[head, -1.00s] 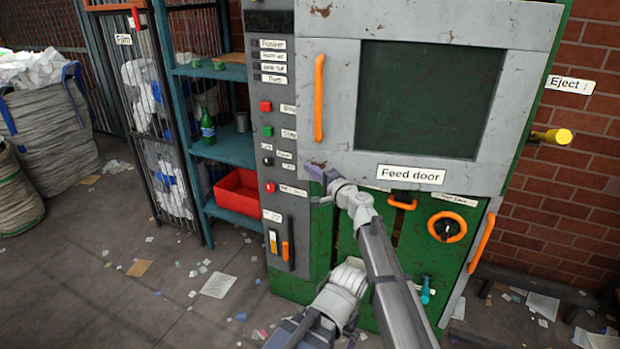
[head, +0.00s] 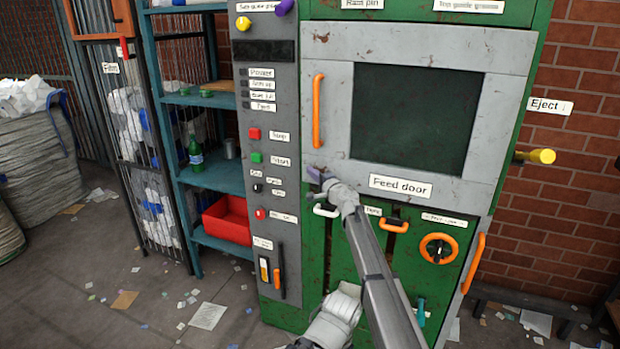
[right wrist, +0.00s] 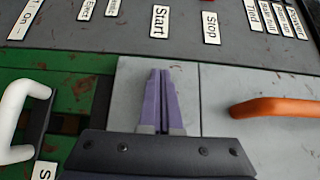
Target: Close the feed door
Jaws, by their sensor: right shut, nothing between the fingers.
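The feed door (head: 495,92) is a scuffed grey panel with a dark window on the front of the green machine. It carries a "Feed door" label (head: 400,186) and an upright orange handle (head: 318,110) on its left side. It looks flat or nearly flat against the front; I cannot tell whether it is latched. My right gripper (head: 316,174) is shut and empty at the door's lower left corner. In the right wrist view its purple fingers (right wrist: 161,82) are over grey panel, with the orange handle (right wrist: 275,107) to their right; contact is unclear. My left gripper is out of view.
A grey control column (head: 268,190) with buttons stands left of the door. Below the door are a white handle (head: 326,211), an orange handle (head: 394,225) and an orange wheel (head: 438,248). A teal shelf (head: 215,178) holds a red bin (head: 228,218). Litter dots the floor.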

